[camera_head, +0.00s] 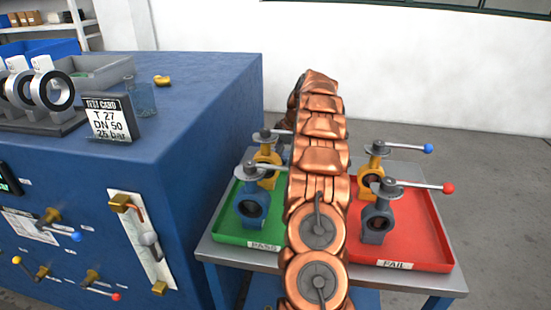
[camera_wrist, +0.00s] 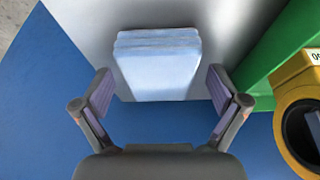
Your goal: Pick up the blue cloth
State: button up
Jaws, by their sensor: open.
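The blue cloth (camera_wrist: 158,65) is a light blue folded stack on a grey metal surface in the wrist view, in the upper middle. My gripper (camera_wrist: 160,84) is open, with one finger to the left of the cloth and one to the right. The cloth lies between and beyond the fingertips, and no finger is seen closed on it. In the head view my copper-coloured arm covers the middle of the table, and neither the cloth nor my gripper can be made out there.
A green PASS tray (camera_head: 227,235) with valves stands left of my arm. A red FAIL tray (camera_head: 425,240) with two valves stands right. In the wrist view the green tray (camera_wrist: 290,28) and a yellow valve (camera_wrist: 290,85) are close on the right. A blue bench (camera_head: 205,95) stands left.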

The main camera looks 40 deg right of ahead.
dwell(0.3)
jog(key=c, duration=1.2)
